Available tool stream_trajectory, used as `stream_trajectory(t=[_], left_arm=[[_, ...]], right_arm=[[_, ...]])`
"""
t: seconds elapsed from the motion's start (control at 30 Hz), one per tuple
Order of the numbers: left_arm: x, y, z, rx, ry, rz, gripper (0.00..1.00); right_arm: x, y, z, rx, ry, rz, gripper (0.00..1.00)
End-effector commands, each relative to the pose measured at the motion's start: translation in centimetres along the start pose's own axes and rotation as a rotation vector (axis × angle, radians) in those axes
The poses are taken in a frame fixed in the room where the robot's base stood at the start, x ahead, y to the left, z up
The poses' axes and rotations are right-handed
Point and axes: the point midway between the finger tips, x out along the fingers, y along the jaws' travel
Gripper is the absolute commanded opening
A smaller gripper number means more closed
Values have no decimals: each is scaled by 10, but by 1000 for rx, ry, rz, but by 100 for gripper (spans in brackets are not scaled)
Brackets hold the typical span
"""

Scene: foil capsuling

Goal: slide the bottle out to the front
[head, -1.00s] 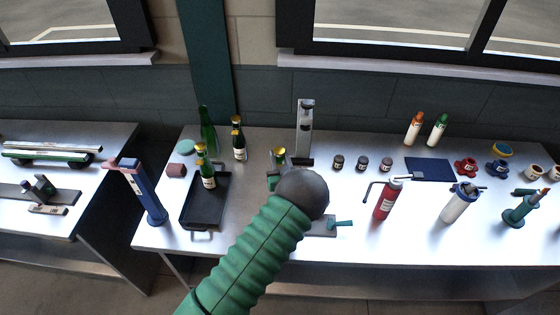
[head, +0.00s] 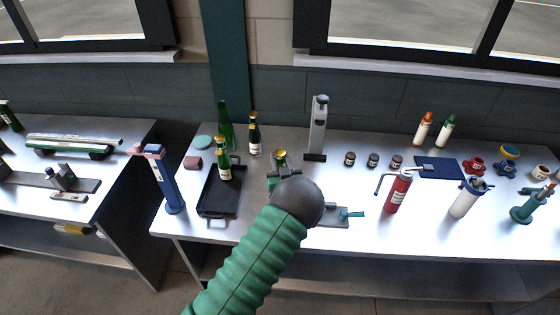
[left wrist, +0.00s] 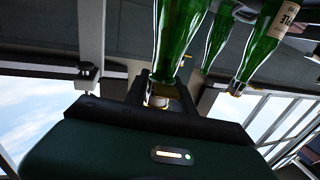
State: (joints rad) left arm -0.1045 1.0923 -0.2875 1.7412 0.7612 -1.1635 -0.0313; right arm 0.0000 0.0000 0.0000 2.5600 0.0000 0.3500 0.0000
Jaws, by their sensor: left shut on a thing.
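A green bottle with a gold top (head: 281,157) stands at the grey metal stand (head: 318,130), front left of its upright column and apart from it. My left gripper (head: 279,174) is at this bottle; my dark round wrist hides most of the gripper and the lower bottle. In the left wrist view the gripper (left wrist: 160,92) is shut on the green bottle (left wrist: 172,40), which appears neck down in that tilted picture. My right gripper is not in view.
Left of my wrist, a black tray (head: 208,207) holds a bottle (head: 224,165). Two more bottles (head: 254,135) (head: 225,125) stand behind. A low grey fixture with a teal handle (head: 352,214) lies right of my wrist. A red cylinder (head: 397,193) stands farther right.

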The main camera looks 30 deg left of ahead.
Motion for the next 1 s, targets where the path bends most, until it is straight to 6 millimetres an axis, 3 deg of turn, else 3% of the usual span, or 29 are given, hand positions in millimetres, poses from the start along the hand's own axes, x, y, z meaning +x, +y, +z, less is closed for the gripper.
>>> stream_trajectory(t=[0.07, 0.1, 0.27, 0.67, 1.0], left_arm=[[0, 0, 0, -1, 0, 0, 0], [0, 0, 0, -1, 0, 0, 36], [-1, -1, 0, -1, 0, 0, 56], [-9, 0, 1, -2, -2, 0, 56], [-85, 0, 3, -1, -3, 2, 56]], right_arm=[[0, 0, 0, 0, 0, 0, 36], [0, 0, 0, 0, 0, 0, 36], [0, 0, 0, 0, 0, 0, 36], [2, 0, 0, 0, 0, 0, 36], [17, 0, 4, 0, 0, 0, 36]])
